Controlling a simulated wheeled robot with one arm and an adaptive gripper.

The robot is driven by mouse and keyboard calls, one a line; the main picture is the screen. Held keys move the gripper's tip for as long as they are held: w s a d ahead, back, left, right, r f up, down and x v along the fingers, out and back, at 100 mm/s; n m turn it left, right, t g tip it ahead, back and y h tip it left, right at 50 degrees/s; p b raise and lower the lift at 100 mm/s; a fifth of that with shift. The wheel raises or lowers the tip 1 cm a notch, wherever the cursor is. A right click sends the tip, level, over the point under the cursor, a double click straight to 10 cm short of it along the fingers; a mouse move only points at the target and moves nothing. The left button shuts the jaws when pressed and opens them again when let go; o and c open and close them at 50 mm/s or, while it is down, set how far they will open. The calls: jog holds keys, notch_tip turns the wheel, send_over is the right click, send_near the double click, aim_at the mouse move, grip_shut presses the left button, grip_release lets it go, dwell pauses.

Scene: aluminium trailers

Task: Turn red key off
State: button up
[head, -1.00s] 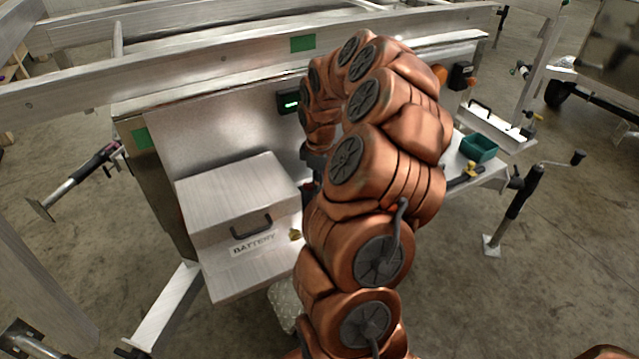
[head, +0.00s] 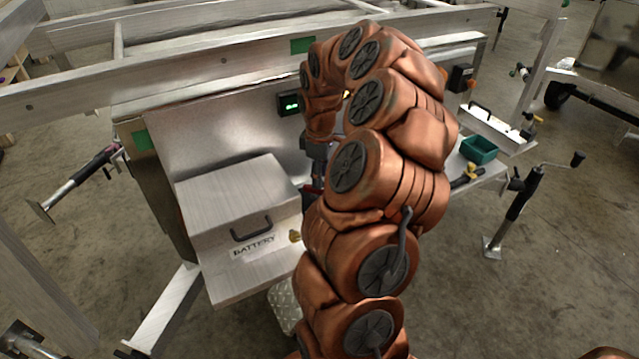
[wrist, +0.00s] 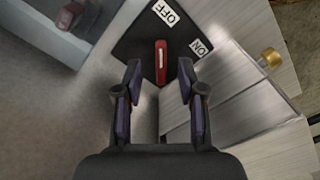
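The red key (wrist: 161,62) stands on a black plate (wrist: 138,42) in the wrist view. Its red handle runs up and down the picture. A white OFF label (wrist: 166,12) lies above it and a white ON label (wrist: 202,47) to its right. My gripper (wrist: 160,76) is open, with one dark fingertip on each side of the key's lower part. Gaps show on both sides; I cannot tell the distance in depth. In the head view my copper arm mostly hides the gripper and the key.
A metal battery box (head: 235,195) with a black handle stands left of my arm. A brass knob (wrist: 270,58) sits right of the plate. A small green-lit display (head: 289,103) is on the panel behind. A green bin (head: 479,149) stands on the shelf at right.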

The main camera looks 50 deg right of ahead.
notch_tip(320, 180, up, 8)
jog(key=shift+r, duration=0.15)
dwell(0.8)
jog(key=a+r, duration=0.1)
jog(key=a, duration=0.2)
jog(key=a+r+p, duration=0.1)
jog(key=a+r, duration=0.1)
jog(key=a, duration=0.1)
jog(key=a+r+p, duration=0.1)
jog(key=a, duration=0.2)
jog(key=shift+w+a+r, duration=0.2)
jog(key=shift+a+r, duration=0.1)
jog(key=shift+a, duration=0.1)
jog(key=s+a+r+p, duration=0.1)
jog(key=s+a+r, duration=0.1)
jog(key=a, duration=0.3)
jog(key=s+a+r+p, duration=0.2)
jog(key=a, duration=0.3)
jog(key=s+a+m+g+p, duration=0.1)
jog(key=s+a+m+p, duration=0.1)
jog(key=s+a, duration=0.4)
jog(key=s+a+m+p, duration=0.3)
jog(key=s+a, duration=0.4)
jog(key=s, duration=0.6)
jog(key=shift+a+r+g, duration=0.15)
jog(key=shift+a+g, duration=0.05)
jog(key=shift+g, duration=0.2)
